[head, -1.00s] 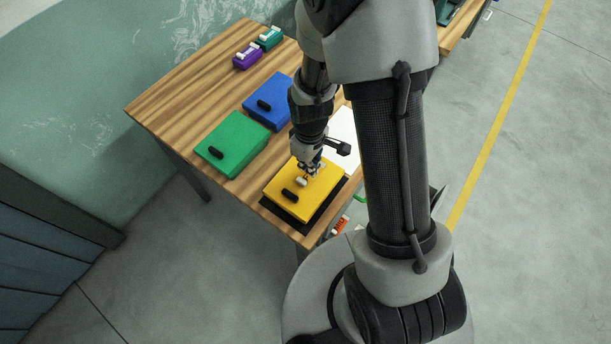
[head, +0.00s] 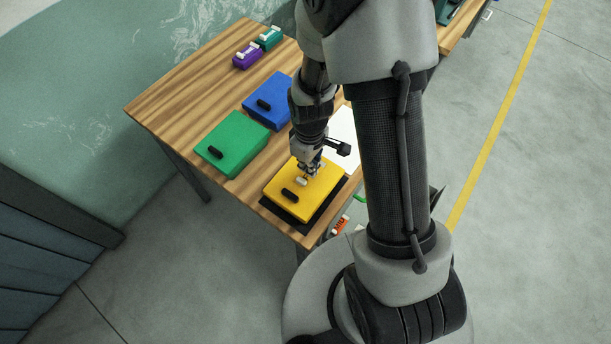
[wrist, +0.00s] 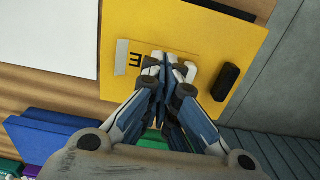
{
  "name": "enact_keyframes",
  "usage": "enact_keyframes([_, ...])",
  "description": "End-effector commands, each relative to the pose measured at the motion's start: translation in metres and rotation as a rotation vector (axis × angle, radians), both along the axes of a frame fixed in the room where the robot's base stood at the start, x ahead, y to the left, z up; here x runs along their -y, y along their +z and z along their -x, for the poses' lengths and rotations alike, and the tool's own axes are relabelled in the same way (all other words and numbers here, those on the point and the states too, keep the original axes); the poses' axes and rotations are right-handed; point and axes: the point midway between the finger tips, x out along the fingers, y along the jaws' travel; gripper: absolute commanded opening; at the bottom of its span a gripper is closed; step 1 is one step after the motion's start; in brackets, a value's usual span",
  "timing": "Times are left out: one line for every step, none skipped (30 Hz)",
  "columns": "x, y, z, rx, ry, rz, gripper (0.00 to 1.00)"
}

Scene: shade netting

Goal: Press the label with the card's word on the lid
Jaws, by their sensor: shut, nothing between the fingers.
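The yellow box lid (head: 283,206) is at the table's near corner, on a dark mat (head: 295,226). It has a black handle (head: 289,194), also clear in the wrist view (wrist: 227,82). A label (wrist: 136,61) with a pale tab at its left end and dark lettering lies on the lid. Only part of the lettering shows; my fingers hide the rest. In the head view a pale bit of the label (head: 301,182) shows beside the fingertips. My gripper (wrist: 167,72) is shut with its tips over the label, at or very near its surface. I cannot read the card's word.
A green box (head: 235,145) and a blue box (head: 270,98) with black handles stand farther back. Purple (head: 246,60) and teal (head: 269,41) blocks with white tops are at the far end. A white sheet (wrist: 45,35) lies beside the yellow box.

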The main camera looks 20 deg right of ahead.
Motion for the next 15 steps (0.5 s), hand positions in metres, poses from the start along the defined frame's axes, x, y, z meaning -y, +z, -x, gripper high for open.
enact_keyframes([0.0, -0.0015, 0.0, 0.0, 0.0, 0.0, 0.0])
enact_keyframes([0.0, -0.0019, 0.0, 0.0, 0.0, 0.0, 0.0])
enact_keyframes([-0.0001, -0.0025, -0.0001, 0.0, 0.0, 0.0, 0.0])
enact_keyframes([0.0, -0.003, 0.0, 0.0, 0.0, 0.0, 0.0])
enact_keyframes([-0.0001, -0.0034, -0.0001, 0.0, 0.0, 0.0, 0.0])
enact_keyframes([-0.0001, -0.004, -0.0001, 0.0, 0.0, 0.0, 0.0])
enact_keyframes([0.0, -0.0045, -0.0001, 0.0, 0.0, 0.0, 0.0])
enact_keyframes([-0.0001, -0.0049, -0.0001, 0.0, 0.0, 0.0, 0.0])
enact_keyframes([0.0, -0.0055, -0.0001, 0.0, 0.0, 0.0, 0.0])
enact_keyframes([0.0, -0.006, -0.0001, 0.0, 0.0, 0.0, 0.0])
enact_keyframes([0.0, -0.0064, -0.0001, 0.0, 0.0, 0.0, 0.0])
enact_keyframes([0.0, -0.007, -0.0001, 0.0, 0.0, 0.0, 0.0])
enact_keyframes([0.0, -0.0075, -0.0001, 0.0, 0.0, 0.0, 0.0])
enact_keyframes([0.0, -0.0079, -0.0001, 0.0, 0.0, 0.0, 0.0])
enact_keyframes([0.0, -0.0085, -0.0001, 0.0, 0.0, 0.0, 0.0])
